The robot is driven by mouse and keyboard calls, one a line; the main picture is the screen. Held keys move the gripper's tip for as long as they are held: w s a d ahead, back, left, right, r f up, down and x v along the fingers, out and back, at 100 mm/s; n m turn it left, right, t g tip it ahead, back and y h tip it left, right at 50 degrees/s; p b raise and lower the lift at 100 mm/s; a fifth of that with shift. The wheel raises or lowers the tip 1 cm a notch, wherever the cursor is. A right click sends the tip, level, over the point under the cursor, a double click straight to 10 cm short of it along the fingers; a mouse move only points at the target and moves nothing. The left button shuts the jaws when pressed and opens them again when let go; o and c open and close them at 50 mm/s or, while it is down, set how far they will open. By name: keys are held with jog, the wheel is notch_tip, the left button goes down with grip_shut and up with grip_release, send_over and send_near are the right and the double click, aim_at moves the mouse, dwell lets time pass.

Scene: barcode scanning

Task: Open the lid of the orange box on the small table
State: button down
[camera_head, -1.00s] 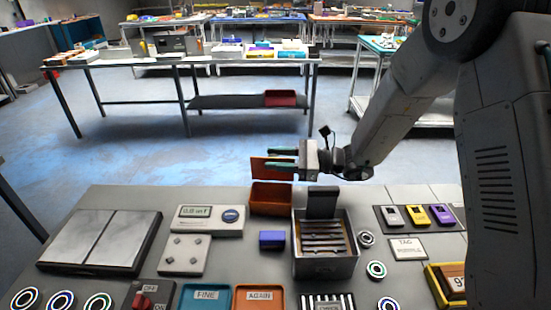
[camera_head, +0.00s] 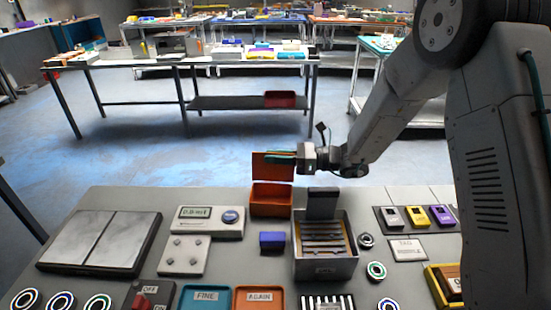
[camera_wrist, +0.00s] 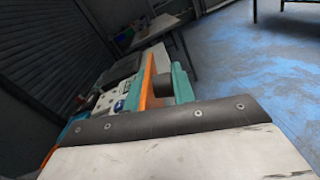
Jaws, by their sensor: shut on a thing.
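The small orange box (camera_head: 271,202) stands at the back edge of the grey table, left of the metal box with slots. Its orange lid (camera_head: 272,172) is raised and stands roughly upright above the box's back edge. My gripper (camera_head: 281,158) reaches in from the right and is shut on the lid near its upper part. In the wrist view, the orange lid (camera_wrist: 148,75) shows as a thin strip between my gripper's teal fingers (camera_wrist: 158,88). The lid's hinge is not clear.
The metal box with a raised dark lid (camera_head: 322,205) stands just right of the orange box. A small blue box (camera_head: 272,240) lies in front, and a scale display (camera_head: 210,221) is to the left. Open floor (camera_head: 130,150) lies behind the table.

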jog(key=shift+w+f+m, duration=0.15)
jog(key=shift+w+m, duration=0.05)
jog(key=shift+m, duration=0.2)
jog(key=c, duration=1.3)
grip_release()
jog(key=d, duration=0.7)
jog(key=shift+s+d, duration=0.3)
jog(key=shift+d, duration=0.1)
